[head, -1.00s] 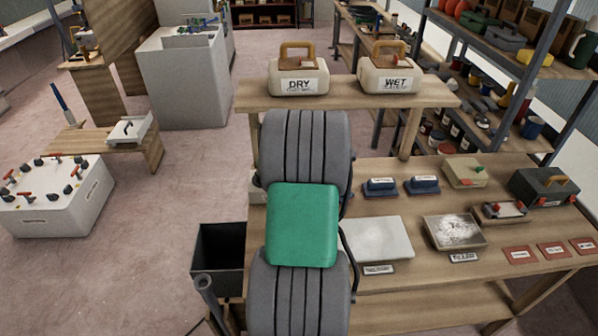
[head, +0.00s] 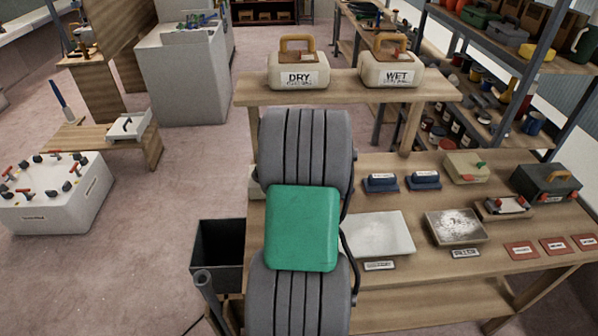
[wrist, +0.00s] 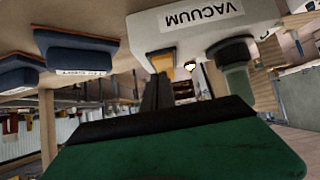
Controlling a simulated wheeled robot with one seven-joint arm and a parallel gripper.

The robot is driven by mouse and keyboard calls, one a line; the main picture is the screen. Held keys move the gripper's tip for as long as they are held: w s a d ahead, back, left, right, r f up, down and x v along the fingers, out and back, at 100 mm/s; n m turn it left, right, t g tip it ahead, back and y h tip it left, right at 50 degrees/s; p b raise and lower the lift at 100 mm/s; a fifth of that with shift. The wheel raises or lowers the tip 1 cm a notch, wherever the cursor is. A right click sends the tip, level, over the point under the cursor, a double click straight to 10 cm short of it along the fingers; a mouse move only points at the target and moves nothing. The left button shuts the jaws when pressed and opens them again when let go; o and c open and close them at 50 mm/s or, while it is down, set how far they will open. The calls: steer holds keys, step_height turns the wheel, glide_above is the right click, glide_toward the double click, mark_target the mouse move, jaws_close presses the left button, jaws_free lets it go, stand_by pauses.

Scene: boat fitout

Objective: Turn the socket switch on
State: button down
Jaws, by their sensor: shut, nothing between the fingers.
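A white box labelled VACUUM (wrist: 205,22) shows upside down at the top of the wrist view. It has a small yellow part (wrist: 163,63), which may be the switch, and a dark round fitting (wrist: 236,52) beside it. Which way the switch is set cannot be told. My gripper (wrist: 158,88) is shut and empty, its dark fingers pointing at the yellow part and close to it; contact cannot be told. In the head view my arm hides the gripper and most of a pale box (head: 254,183) on the bench's left edge.
Two blue blocks (head: 381,183) (head: 424,180) stand on the bench right of my arm. A white board (head: 378,235) and a dusty tray (head: 456,226) lie in front. DRY (head: 299,72) and WET (head: 391,66) cases sit on the raised shelf. A black bin (head: 206,240) stands left.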

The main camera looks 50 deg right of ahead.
steer(key=shift+r, duration=0.45)
steer(key=shift+f+b, duration=0.35)
steer(key=shift+f, duration=0.6)
steer(key=r, duration=0.3)
steer(key=w+d+r, duration=0.1)
steer(key=r, duration=0.1)
steer(key=a+b+v, duration=0.1)
steer(key=b+v, duration=0.1)
steer(key=v, duration=0.8)
steer(key=w+a+f+n+y+b, duration=0.2)
steer(key=w+a+f, duration=0.1)
steer(key=a, duration=0.5)
steer(key=w+a+f+n+y+b, duration=0.2)
steer(key=w+a, duration=0.1)
steer(key=a, duration=0.5)
steer(key=s+a+f+n+g+y+b, duration=0.1)
steer(key=a+f+b, duration=0.1)
steer(key=a, duration=0.6)
steer(key=s+a+f+n+g+y+b, duration=0.1)
steer(key=a+f+n+y+b, duration=0.1)
steer(key=a, duration=0.6)
steer(key=shift+s+f, duration=0.2)
steer(key=shift+f, duration=0.3)
